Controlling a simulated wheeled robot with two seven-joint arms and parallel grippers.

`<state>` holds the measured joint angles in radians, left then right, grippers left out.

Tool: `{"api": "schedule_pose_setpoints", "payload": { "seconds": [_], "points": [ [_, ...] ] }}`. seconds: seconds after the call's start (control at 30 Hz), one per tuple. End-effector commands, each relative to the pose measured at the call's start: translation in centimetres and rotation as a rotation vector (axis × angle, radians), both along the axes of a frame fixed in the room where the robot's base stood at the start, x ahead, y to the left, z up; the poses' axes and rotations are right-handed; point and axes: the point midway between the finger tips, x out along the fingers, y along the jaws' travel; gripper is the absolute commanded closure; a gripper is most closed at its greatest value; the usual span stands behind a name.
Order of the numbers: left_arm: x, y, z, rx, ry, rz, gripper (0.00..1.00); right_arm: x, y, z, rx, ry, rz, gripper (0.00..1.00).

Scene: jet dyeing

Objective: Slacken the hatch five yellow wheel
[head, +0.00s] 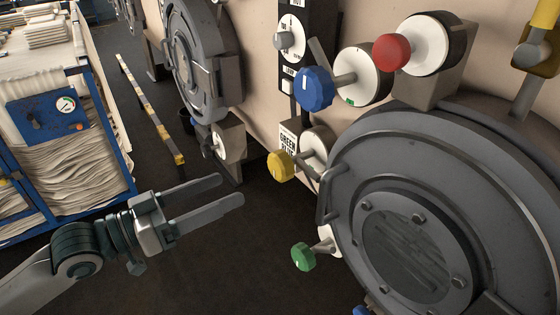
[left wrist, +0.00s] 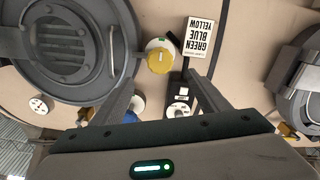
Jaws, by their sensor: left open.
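The yellow wheel (head: 281,166) sits on a stem in front of a white round dial (head: 316,148), left of the large grey round hatch (head: 420,200). My left gripper (head: 228,190) is open and empty, to the left of and a little below the yellow wheel, with a gap between them. In the left wrist view, which is upside down, the yellow wheel (left wrist: 160,60) shows ahead between the finger lines, beside the hatch (left wrist: 65,45). A sign reading green, blue, yellow (left wrist: 197,37) is next to it. My right gripper is not in view.
A blue wheel (head: 314,88) and a red wheel (head: 391,52) stick out above the yellow one. A green wheel (head: 303,257) is below. Another hatch (head: 200,60) stands farther back. A blue cart with folded cloth (head: 70,175) is at left. Dark floor lies between.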

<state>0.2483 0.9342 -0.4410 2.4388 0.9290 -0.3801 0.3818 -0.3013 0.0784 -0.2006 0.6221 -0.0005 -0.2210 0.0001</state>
Motion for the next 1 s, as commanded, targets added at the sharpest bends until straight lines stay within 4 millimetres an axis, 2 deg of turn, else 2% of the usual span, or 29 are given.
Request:
{"api": "schedule_pose_setpoints", "payload": {
  "seconds": [0.8, 1.0],
  "points": [
    [6.8, -9.3, 0.3, -0.001, -0.001, -0.001, 0.31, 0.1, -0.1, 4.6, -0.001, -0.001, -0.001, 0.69],
    [8.0, -11.0, 0.1, -0.001, 0.0, 0.0, 0.31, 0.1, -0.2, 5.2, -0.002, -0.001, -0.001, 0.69]
  ]
}}
